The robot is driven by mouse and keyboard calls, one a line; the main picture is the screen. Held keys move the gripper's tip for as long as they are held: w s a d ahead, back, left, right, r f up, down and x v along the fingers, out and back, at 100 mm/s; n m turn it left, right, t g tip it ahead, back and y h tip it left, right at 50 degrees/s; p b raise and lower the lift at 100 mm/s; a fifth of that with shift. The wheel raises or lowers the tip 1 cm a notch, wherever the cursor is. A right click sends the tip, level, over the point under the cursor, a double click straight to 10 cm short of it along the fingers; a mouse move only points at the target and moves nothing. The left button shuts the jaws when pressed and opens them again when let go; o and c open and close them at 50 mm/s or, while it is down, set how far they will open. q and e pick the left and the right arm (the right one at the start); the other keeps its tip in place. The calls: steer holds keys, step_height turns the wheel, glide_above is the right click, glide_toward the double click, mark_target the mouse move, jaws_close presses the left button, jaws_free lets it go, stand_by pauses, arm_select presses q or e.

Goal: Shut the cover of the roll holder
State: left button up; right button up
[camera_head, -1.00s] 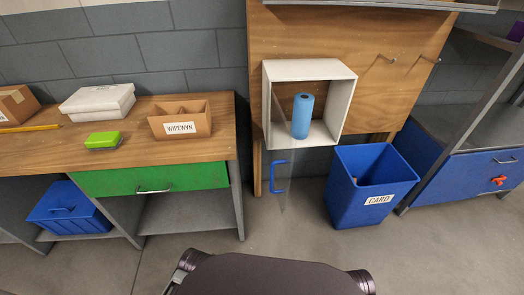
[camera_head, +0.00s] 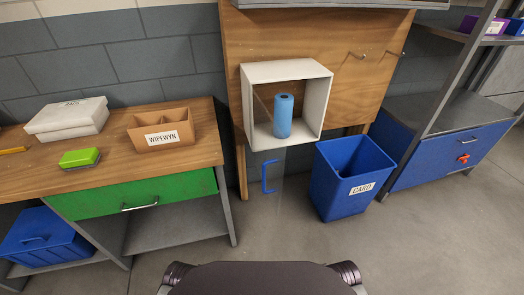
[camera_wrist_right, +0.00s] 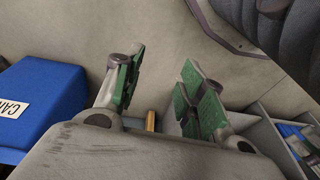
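The roll holder (camera_head: 327,96) is a white open-fronted box fixed to a wooden panel, with a blue roll (camera_head: 283,116) standing inside. Its clear cover hangs open below the box. The cover is hard to see, but its blue handle (camera_head: 268,177) shows near the left end. My right gripper (camera_wrist_right: 163,62) shows in the right wrist view, with its green-padded fingers apart and nothing between them. The roll holder does not show in that view. Neither gripper shows in the head view.
A blue CARD bin (camera_head: 350,180) stands on the floor right of the cover; it also shows in the wrist view (camera_wrist_right: 45,95). A workbench (camera_head: 110,160) with a green drawer (camera_head: 150,194) is at left. Blue drawers (camera_head: 440,160) are at right. The floor in front is clear.

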steer(key=shift+s+f, duration=0.15)
steer(key=shift+s, duration=0.15)
steer(key=shift+c, duration=0.5)
